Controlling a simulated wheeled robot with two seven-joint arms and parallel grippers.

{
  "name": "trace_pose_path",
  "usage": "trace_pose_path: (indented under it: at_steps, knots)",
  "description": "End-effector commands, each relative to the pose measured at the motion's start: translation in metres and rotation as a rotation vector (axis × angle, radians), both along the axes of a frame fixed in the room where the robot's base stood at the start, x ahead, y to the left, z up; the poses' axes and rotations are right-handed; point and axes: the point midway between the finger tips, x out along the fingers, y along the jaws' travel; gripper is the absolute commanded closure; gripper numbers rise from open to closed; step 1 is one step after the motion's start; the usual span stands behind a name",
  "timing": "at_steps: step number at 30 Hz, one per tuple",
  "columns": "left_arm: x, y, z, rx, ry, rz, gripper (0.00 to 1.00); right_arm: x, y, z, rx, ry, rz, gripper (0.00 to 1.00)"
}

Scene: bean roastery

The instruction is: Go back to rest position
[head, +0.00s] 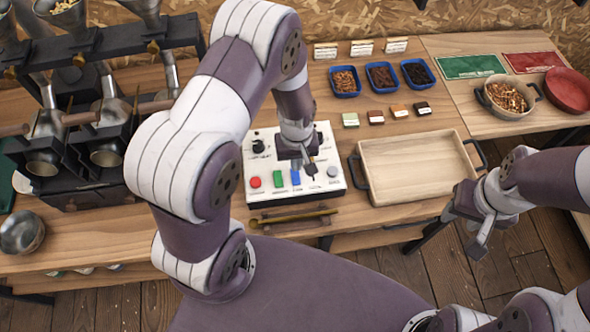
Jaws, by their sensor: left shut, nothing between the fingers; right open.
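My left arm reaches up and over from the lower left, and my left gripper (311,170) points down just above the white control panel (262,190). Its fingers are shut and empty. The panel has red, green, blue and grey buttons along its front and dark knobs behind; part of it is hidden by the gripper. I cannot tell whether the fingertips touch it. My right gripper (478,232) is at the right, in front of the table edge and above the floor. It is open and empty.
An empty wooden tray (415,165) with dark handles lies right of the panel. Blue bowls (345,82) of beans stand behind it. A pan (508,98) and a red dish (568,90) are at the far right. A dark roaster rack (60,150) stands left. A wooden stick (295,217) lies in front.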

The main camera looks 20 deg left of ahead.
Motion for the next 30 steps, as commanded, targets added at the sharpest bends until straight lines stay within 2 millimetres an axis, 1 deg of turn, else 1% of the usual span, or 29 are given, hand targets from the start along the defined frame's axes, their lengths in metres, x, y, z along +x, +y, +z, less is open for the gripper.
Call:
trace_pose_path:
  at_steps: [10, 12, 13, 14, 15, 17, 18, 19, 21, 24, 26, 28, 30]
  knots:
    - [0.0, 0.0, -0.001, 0.0, 0.0, -0.001, 1.0, 0.0, 0.0, -0.001, 0.0, 0.0, 0.0, 0.57]
    - [-0.001, 0.0, -0.001, 0.0, 0.004, -0.04, 1.0, 0.0, 0.0, -0.001, 0.0, 0.0, 0.0, 0.57]
    - [-0.006, 0.0, -0.002, 0.0, 0.02, -0.083, 1.0, 0.0, 0.0, -0.001, 0.0, 0.0, 0.0, 0.57]
    - [-0.02, 0.001, -0.002, -0.002, 0.053, -0.134, 1.0, 0.0, 0.0, -0.001, 0.0, 0.0, 0.0, 0.57]
    - [-0.032, 0.001, 0.009, -0.005, 0.079, -0.215, 1.0, 0.0, 0.0, -0.001, 0.0, 0.0, 0.0, 0.57]
    - [-0.044, 0.003, 0.031, -0.011, 0.086, -0.328, 1.0, 0.0, 0.0, -0.006, 0.0, 0.0, 0.0, 0.57]
    - [-0.053, 0.003, 0.048, -0.014, 0.081, -0.397, 1.0, 0.0, 0.0, -0.01, 0.0, 0.0, 0.0, 0.57]
    - [-0.059, 0.004, 0.061, -0.015, 0.072, -0.443, 1.0, 0.0, 0.0, -0.012, 0.0, 0.0, 0.0, 0.57]
    - [-0.074, 0.006, 0.087, -0.01, 0.04, -0.531, 1.0, 0.0, 0.0, -0.019, 0.0, 0.0, 0.0, 0.57]
    - [-0.088, 0.008, 0.115, 0.004, -0.024, -0.581, 1.0, 0.0, 0.0, -0.026, 0.0, 0.0, 0.0, 0.57]
    - [-0.088, 0.008, 0.125, 0.016, -0.066, -0.576, 1.0, 0.0, 0.0, -0.029, 0.0, 0.0, 0.0, 0.57]
    - [-0.081, 0.009, 0.135, 0.028, -0.112, -0.573, 1.0, 0.0, 0.0, -0.03, 0.0, 0.0, 0.0, 0.57]
    - [-0.081, 0.009, 0.135, 0.028, -0.112, -0.573, 1.0, 0.0, 0.0, -0.03, 0.0, 0.0, 0.0, 0.57]
